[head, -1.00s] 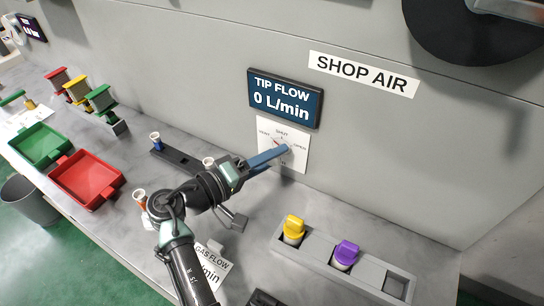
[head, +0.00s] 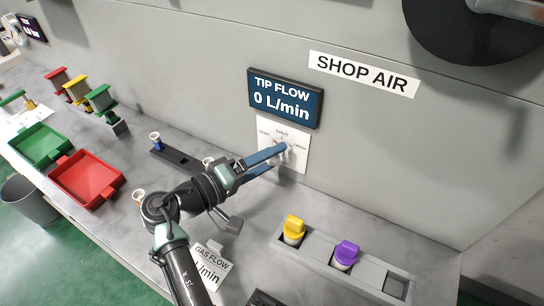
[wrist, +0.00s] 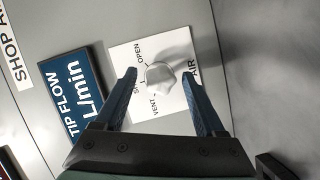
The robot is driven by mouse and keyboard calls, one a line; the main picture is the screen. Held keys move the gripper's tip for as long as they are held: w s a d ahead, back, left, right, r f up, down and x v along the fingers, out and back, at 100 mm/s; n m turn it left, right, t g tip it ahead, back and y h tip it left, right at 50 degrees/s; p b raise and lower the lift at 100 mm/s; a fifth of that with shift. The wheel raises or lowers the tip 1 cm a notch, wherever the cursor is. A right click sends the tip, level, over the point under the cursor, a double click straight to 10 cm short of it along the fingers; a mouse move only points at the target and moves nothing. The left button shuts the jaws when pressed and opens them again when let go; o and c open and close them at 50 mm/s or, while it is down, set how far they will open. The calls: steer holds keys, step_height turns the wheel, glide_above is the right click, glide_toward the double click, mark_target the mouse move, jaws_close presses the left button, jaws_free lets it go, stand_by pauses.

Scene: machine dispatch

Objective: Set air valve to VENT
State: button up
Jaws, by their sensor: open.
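The air valve is a pale rounded knob (wrist: 163,77) on a white square plate (wrist: 118,55) fixed to the grey wall. The plate also shows in the head view (head: 298,162), right under the flow display. Its dial reads VENT at left, SHUT at top and OPEN at right in the head view. I cannot tell which mark the knob points to. My gripper (head: 276,157) is open in front of the plate. In the wrist view its two blue fingers stand on either side of the knob; I cannot tell whether they touch it.
The TIP FLOW display (head: 285,98) reads 0 L/min above the plate. Red (head: 86,204) and green trays (head: 38,165) lie far left.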

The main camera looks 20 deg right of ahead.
steer(key=b+v, duration=0.1)
steer(key=v, duration=1.1)
